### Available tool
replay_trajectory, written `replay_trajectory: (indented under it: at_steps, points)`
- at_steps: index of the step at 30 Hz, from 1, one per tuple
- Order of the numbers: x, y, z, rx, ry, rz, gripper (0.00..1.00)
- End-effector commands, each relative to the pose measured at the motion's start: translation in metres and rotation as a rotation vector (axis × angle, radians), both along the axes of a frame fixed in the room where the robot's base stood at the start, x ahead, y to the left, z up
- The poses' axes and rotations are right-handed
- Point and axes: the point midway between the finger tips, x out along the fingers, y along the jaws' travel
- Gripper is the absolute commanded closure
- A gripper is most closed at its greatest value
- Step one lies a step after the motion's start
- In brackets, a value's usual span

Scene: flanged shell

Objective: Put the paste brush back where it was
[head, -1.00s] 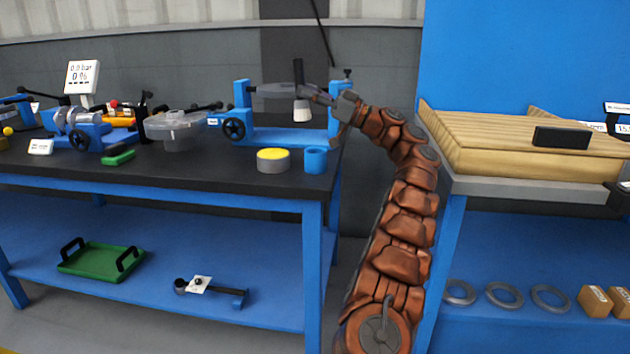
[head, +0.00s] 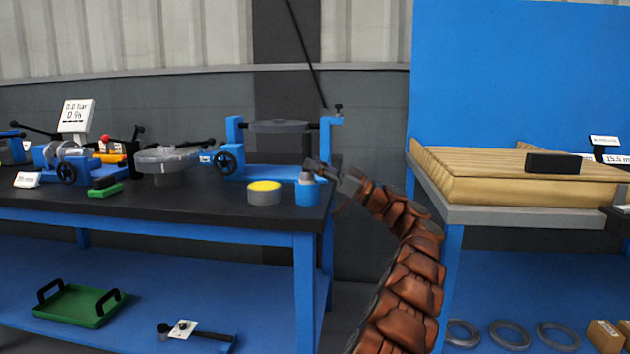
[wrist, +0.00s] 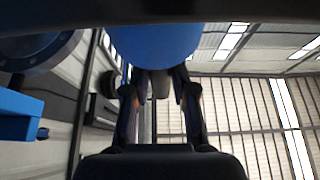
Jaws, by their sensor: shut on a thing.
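The paste brush (head: 307,147) is upright, with its dark handle up and its pale lower end (head: 306,178) at the mouth of the blue cup (head: 307,194). The cup stands at the right end of the black bench top. My gripper (head: 313,168) reaches in from the right and is shut on the brush just above the cup. In the wrist view the two fingers (wrist: 161,88) close on the brush, and the blue cup (wrist: 155,42) fills the top middle. The bristles are hidden, so I cannot tell how deep they sit.
A round tin with a yellow top (head: 264,192) stands just left of the cup. Behind is a blue stand (head: 270,172) holding a grey flanged part (head: 278,127).

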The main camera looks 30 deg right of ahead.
Motion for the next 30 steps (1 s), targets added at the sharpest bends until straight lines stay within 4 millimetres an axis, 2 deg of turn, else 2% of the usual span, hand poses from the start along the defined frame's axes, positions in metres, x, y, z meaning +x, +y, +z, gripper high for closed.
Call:
replay_trajectory:
  at_steps: [1, 5, 18, 19, 26, 30]
  points:
    - [0.0, 0.0, -0.01, 0.001, -0.001, 0.0, 1.0]
    - [0.0, 0.0, -0.023, 0.0, 0.0, 0.0, 1.0]
    - [0.0, 0.0, -0.028, 0.0, 0.0, -0.001, 1.0]
    - [0.0, -0.001, -0.028, 0.001, 0.001, -0.002, 0.73]
    - [0.0, -0.001, -0.027, 0.001, 0.001, -0.001, 0.49]
    - [0.0, -0.001, -0.028, 0.001, 0.001, -0.001, 0.49]
